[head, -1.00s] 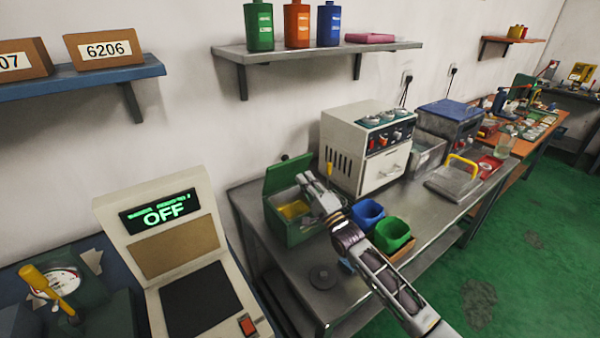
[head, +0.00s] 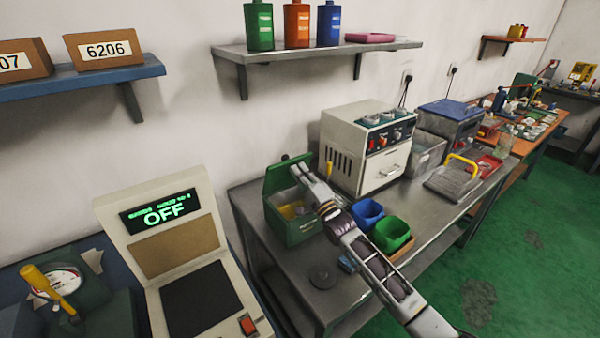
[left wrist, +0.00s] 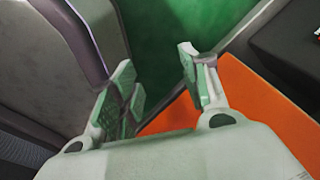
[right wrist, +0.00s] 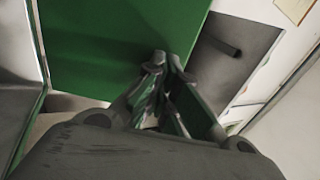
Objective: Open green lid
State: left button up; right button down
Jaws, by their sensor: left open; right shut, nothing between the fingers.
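The green box (head: 301,228) stands on the metal bench, with something yellow visible inside. Its green lid (head: 279,177) stands raised at the back, and the box opening shows. My right gripper (head: 300,172) is shut and empty, in front of the raised lid and above the box. In the right wrist view, my right gripper (right wrist: 165,65) has its fingertips together against the view of the green lid (right wrist: 110,40); I cannot tell whether they touch it. My left gripper (left wrist: 157,62) is open and empty, seen only in the left wrist view.
A beige oven-like unit (head: 365,150) stands right of the green box. A blue bin (head: 366,214) and a green bin (head: 391,234) sit close to my right arm. A dark disc (head: 323,277) lies at the bench front. A shelf (head: 320,51) hangs above.

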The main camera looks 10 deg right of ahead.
aim_at(295, 163)
jog(key=x, duration=0.3)
jog(key=shift+r, duration=0.2)
jog(key=shift+w+a+r, duration=0.15)
jog(key=shift+w, duration=0.2)
jog(key=shift+w+a+r, duration=0.1)
jog(key=shift+w+a, duration=0.1)
jog(key=shift+w, duration=0.35)
pick_arm(q)
jog(key=shift+w+d, duration=0.35)
jog(key=shift+d, duration=0.1)
